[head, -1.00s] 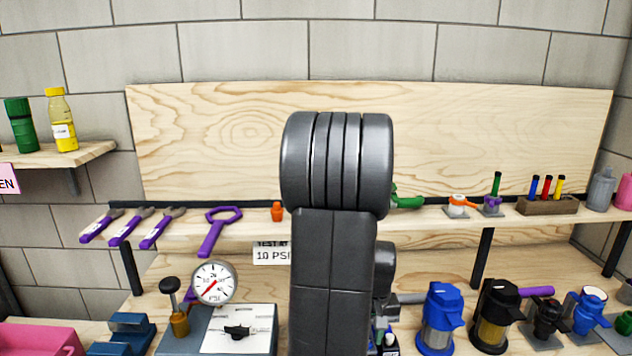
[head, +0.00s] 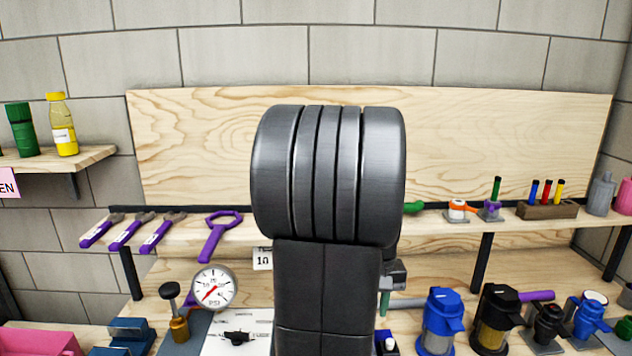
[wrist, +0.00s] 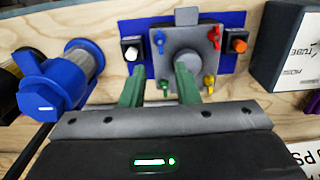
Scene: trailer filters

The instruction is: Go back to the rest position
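My gripper (wrist: 158,68) shows in the wrist view as two green fingers set apart, with nothing between them. It is above a blue plate (wrist: 231,20) that carries a grey block (wrist: 184,46) with small blue, red, yellow and green levers. A white-topped knob (wrist: 131,51) and an orange-topped knob (wrist: 238,45) flank the block. In the head view my own arm fills the middle and hides most of the gripper; only a bit of green shows beside the arm, low down.
In the wrist view a blue filter housing (wrist: 55,86) stands left and a grey box (wrist: 287,45) right. In the head view the bench holds a pressure gauge (head: 213,288), a blue filter (head: 440,318) and a black filter (head: 495,312). A shelf with purple-handled tools (head: 125,232) runs behind.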

